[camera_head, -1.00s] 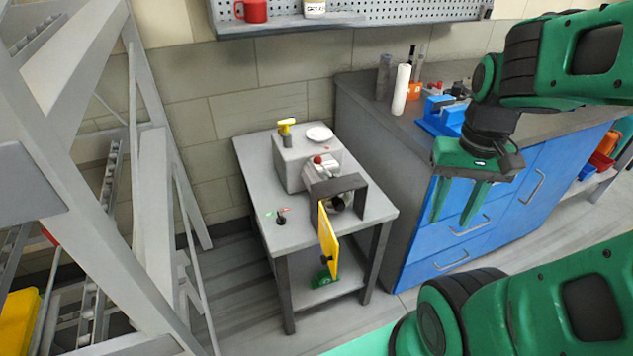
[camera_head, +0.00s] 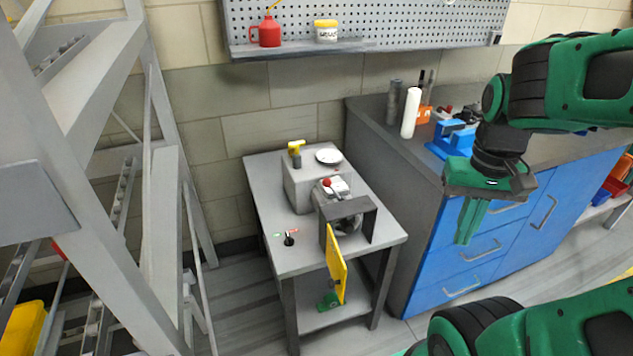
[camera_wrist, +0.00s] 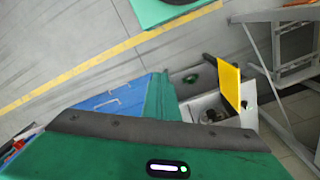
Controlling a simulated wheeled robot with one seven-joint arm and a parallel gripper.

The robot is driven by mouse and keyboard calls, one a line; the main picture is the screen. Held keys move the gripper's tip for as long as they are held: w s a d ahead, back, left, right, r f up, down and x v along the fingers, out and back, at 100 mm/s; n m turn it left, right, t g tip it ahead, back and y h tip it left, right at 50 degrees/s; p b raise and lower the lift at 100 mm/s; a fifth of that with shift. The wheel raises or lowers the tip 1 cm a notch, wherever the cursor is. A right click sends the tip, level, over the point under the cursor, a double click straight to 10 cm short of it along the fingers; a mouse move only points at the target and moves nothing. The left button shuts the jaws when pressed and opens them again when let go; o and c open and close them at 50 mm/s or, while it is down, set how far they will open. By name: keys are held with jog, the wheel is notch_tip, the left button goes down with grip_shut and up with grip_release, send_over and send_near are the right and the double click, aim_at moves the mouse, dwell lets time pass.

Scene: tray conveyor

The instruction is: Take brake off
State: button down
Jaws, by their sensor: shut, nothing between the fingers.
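A grey machine box (camera_head: 302,192) stands on a small grey table (camera_head: 262,185). On the box are a yellow-topped handle (camera_head: 295,147), a white round plate (camera_head: 328,156) and a red ball knob (camera_head: 327,182). A black knob (camera_head: 289,240) with green and red marks sits on the table's front left. A dark guard frame (camera_head: 368,208) and a yellow panel (camera_head: 336,265) are at the front; the panel also shows in the wrist view (camera_wrist: 229,84). Which part is the brake I cannot tell. My gripper (camera_head: 465,240) is shut and empty, right of the table, before the blue cabinet.
The blue cabinet (camera_head: 478,262) with a dark worktop stands right of the table. A grey metal frame (camera_head: 95,90) rises at the left. A pegboard shelf (camera_head: 300,48) hangs behind. A green item (camera_head: 328,301) is on the table's lower shelf.

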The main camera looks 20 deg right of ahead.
jog(key=w+a+r+n+h, duration=0.1)
jog(key=w+a+h, duration=0.15)
jog(key=w, duration=0.75)
jog(key=w+a+h, duration=0.1)
jog(key=w+a, duration=0.2)
jog(key=w, duration=0.7)
jog(key=w+a+f+n+t+h, duration=0.1)
jog(key=w+a+t, duration=0.1)
jog(key=w+a, duration=0.4)
jog(key=w+a+f+t+h, duration=0.1)
jog(key=w+a, duration=0.5)
jog(key=a, duration=1)
jog(key=shift+f+n+t+h, duration=0.2)
jog(key=shift+n+t+h, duration=0.25)
jog(key=shift+h, duration=0.2)
jog(key=shift+a, duration=0.1)
jog(key=w+d+f, duration=0.2)
jog(key=d+f, duration=0.5)
jog(key=d, duration=0.2)
jog(key=shift+w+d, duration=0.15)
jog(key=shift+d, duration=0.15)
